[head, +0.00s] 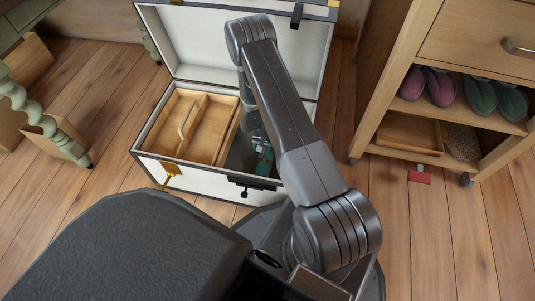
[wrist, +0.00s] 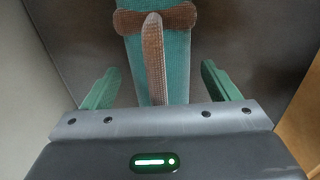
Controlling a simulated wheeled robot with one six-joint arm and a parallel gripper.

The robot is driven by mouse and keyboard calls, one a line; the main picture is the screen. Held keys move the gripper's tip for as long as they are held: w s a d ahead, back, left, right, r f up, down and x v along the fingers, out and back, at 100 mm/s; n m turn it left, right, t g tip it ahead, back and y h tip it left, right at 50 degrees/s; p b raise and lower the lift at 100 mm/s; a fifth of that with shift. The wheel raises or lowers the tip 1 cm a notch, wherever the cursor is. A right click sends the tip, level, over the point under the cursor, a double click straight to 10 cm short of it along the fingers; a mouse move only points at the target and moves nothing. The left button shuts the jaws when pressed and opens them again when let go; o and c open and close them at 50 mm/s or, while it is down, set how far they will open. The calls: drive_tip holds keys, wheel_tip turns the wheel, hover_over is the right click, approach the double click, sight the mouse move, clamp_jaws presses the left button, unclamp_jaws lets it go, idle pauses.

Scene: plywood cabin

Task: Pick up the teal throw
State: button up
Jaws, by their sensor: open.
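The teal throw (wrist: 133,58) lies on the dark floor of an open white chest, as a long ribbed teal strip with a brown crosswise band and a brown lengthwise strap. In the head view a small teal patch (head: 264,158) shows in the chest's right part, and my arm hides most of that area. My gripper (wrist: 160,70) reaches down into the chest. Its two green fingers are spread wide, one on each side of the throw. Clear gaps show between the fingers and the throw, and nothing is held.
The white chest (head: 210,183) has dark edges and a raised lid. A wooden tray (head: 203,140) with a handle fills its left part. A wooden shelf unit (head: 400,50) with shoes stands to the right. A red object (head: 420,175) lies on the floor by it.

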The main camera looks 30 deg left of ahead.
drive_tip(key=shift+f, duration=0.2)
drive_tip(key=shift+c, duration=0.2)
drive_tip(key=c, duration=1.3)
